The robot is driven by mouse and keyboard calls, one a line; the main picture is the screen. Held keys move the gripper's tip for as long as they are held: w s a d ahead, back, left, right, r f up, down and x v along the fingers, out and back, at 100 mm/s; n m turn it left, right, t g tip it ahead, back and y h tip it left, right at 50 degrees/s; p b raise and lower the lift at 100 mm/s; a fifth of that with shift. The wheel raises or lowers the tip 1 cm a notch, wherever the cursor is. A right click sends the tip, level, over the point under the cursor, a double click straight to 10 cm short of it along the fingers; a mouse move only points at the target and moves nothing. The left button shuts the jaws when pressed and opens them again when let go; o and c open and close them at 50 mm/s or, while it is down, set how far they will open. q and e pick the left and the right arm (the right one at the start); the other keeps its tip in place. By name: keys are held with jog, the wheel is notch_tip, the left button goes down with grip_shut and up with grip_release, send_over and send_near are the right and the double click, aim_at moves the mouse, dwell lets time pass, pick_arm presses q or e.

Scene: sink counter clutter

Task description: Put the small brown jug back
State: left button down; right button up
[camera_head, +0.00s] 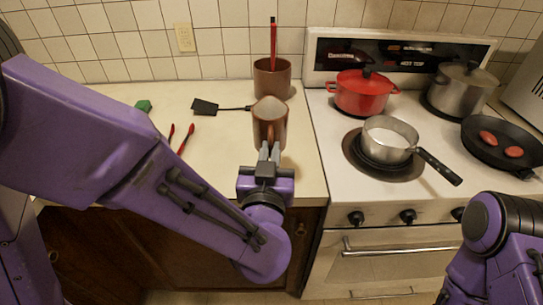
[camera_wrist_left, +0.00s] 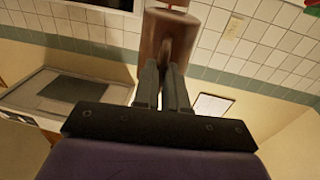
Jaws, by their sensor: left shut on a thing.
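The small brown jug (camera_head: 270,130) is in the middle of the head view, near the right end of the counter, its pale inside facing up. My left gripper (camera_head: 269,152) is shut on the near side of the jug, at its handle. In the left wrist view the jug (camera_wrist_left: 170,38) shows at the top between the fingertips of the left gripper (camera_wrist_left: 165,72). I cannot tell whether the jug touches the counter. My right arm shows at the lower right of the head view, but its gripper is out of view.
A larger brown pot (camera_head: 271,80) holding a red-handled tool stands behind the jug. A black spatula (camera_head: 206,107), red-handled tongs (camera_head: 186,138) and a green item (camera_head: 143,105) lie left. The stove at right holds a red pot (camera_head: 362,95), a saucepan (camera_head: 388,142) and a frying pan (camera_head: 500,145).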

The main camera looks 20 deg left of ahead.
pick_arm(q)
jog(key=w+a+f, duration=0.1)
jog(key=w+f, duration=0.2)
jog(key=w+a+f, duration=0.1)
jog(key=w+f, duration=0.1)
jog(key=shift+a+f, duration=0.15)
jog(key=shift+a, duration=0.2)
jog(key=shift+w+a+f, duration=0.1)
jog(key=shift+w+f, duration=0.1)
jog(key=shift+f, duration=0.05)
jog(key=f, duration=0.3)
jog(key=shift+w+a+f, duration=0.2)
jog(key=shift+a+f, duration=0.1)
jog(key=shift+w+f, duration=0.1)
jog(key=shift+f, duration=0.05)
jog(key=shift+d, duration=0.1)
pick_arm(e)
jog(key=shift+w+f, duration=0.15)
jog(key=shift+w, duration=0.1)
pick_arm(q)
jog(key=shift+b, duration=0.4)
jog(key=c, duration=1.6)
grip_release()
jog(key=shift+s+f, duration=0.15)
jog(key=shift+s, duration=0.05)
jog(key=o, duration=0.4)
jog(key=shift+w, duration=0.1)
pick_arm(e)
jog(key=shift+f, duration=0.15)
